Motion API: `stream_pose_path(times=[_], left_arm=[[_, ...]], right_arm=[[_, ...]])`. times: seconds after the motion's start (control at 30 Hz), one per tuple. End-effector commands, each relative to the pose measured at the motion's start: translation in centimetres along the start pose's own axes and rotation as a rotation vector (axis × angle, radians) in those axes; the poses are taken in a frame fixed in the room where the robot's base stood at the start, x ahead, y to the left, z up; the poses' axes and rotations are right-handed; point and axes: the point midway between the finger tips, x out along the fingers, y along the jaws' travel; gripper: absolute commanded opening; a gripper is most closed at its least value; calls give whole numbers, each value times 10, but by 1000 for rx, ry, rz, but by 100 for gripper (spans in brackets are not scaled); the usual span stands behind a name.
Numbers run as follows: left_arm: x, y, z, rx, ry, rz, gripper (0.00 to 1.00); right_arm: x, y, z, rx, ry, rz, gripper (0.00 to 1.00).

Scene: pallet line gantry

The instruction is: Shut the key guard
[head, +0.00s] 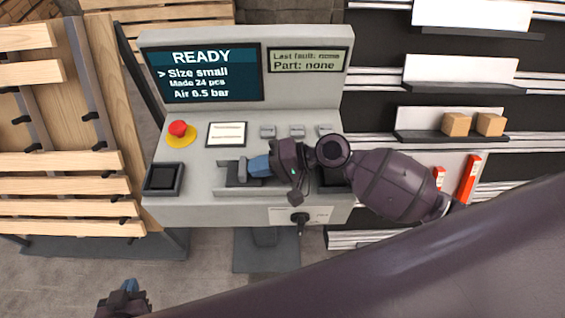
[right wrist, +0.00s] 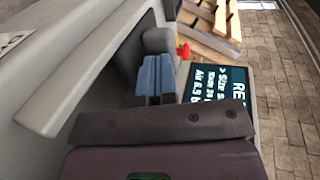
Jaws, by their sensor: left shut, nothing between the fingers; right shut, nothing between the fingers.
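A grey control console (head: 190,205) stands in the middle of the head view. A key switch (head: 300,218) with a dark key sits beside a white label on its front face. I cannot clearly pick out a separate key guard. My right gripper (head: 250,167) is shut, its blue fingertips at a grey upright block (head: 242,168) by a dark recess in the console top. In the right wrist view its fingers (right wrist: 153,75) point at a grey block (right wrist: 158,40); contact is unclear. My left gripper (head: 128,292) is shut and low at the bottom left, away from the console.
The console carries a red stop button (head: 178,129), a white card (head: 227,134), small switches (head: 297,131), a black square pad (head: 163,178) and a READY screen (head: 210,75). Wooden pallets (head: 60,160) stand left. Shelves with two small boxes (head: 456,124) stand right.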

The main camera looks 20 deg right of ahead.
Motion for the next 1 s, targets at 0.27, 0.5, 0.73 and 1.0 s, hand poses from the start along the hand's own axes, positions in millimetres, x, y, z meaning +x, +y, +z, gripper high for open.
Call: stream_pose_path(times=[0.27,0.5,0.73,1.0], left_arm=[[-4,-2,-3,1,0,-2,0],[-4,-1,-3,1,0,-1,0],[-2,-1,-3,0,2,-1,0],[2,0,-1,1,4,0,0]], right_arm=[[29,-10,1,0,0,0,0],[30,-9,2,0,-2,-1,0],[23,-9,2,1,-2,-2,0],[-24,-6,1,1,2,2,0]])
